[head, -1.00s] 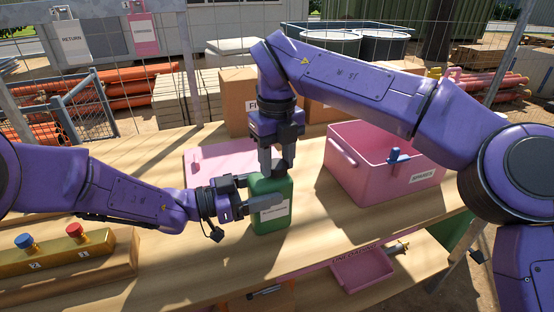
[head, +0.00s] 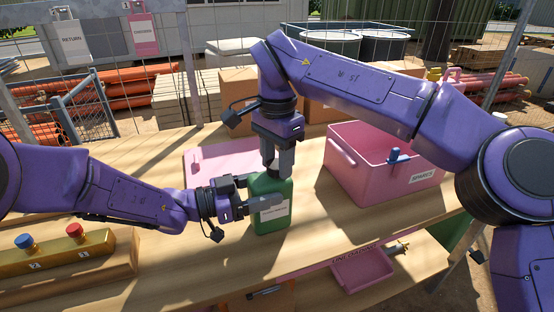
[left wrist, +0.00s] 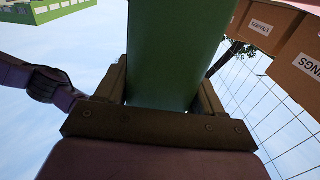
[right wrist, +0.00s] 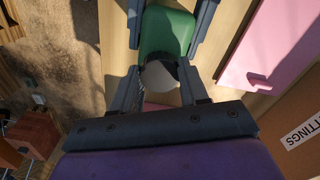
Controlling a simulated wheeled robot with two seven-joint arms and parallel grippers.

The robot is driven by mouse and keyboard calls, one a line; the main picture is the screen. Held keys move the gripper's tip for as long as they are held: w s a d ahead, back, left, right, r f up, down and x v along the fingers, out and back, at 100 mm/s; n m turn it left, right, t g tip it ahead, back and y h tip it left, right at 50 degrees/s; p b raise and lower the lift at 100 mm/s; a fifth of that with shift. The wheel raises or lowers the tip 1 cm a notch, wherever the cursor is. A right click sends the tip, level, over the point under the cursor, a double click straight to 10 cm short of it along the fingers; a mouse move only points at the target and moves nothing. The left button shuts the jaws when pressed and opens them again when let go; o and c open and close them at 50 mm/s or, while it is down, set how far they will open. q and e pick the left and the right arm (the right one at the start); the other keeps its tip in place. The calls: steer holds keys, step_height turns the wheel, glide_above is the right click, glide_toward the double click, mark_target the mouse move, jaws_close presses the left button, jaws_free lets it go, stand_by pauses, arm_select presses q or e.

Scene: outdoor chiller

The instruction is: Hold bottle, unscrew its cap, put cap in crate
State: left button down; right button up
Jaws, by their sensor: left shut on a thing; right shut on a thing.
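A green bottle (head: 272,222) with a white label stands upright on the wooden bench. My left gripper (head: 250,194) is shut on its body from the left; its fingers lie on both sides of the green body (left wrist: 172,60) in the left wrist view. My right gripper (head: 277,168) points down over the bottle's top and is shut on the cap. The round grey cap (right wrist: 160,73) shows between its fingers in the right wrist view, above the green bottle; the head view hides it. A pink crate (head: 365,182) labelled SPARES stands to the right.
A pink flat piece (head: 220,160) lies behind my left gripper. A yellow box with a blue and a red button (head: 73,229) is at left. Cardboard boxes (head: 237,88) stand behind.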

mark_target(277, 163)
arm_select(q)
steer(key=shift+f, duration=0.1)
arm_select(e)
steer(key=shift+r, duration=0.15)
steer(key=shift+r, duration=0.9)
steer(key=shift+r, duration=0.1)
steer(key=shift+r, duration=1.95)
arm_select(q)
steer(key=shift+c, duration=0.8)
jaws_free()
steer(key=shift+o, duration=0.6)
arm_select(e)
steer(key=shift+w, duration=0.1)
arm_select(q)
steer(key=shift+a, duration=0.1)
arm_select(e)
steer(key=shift+f, duration=0.1)
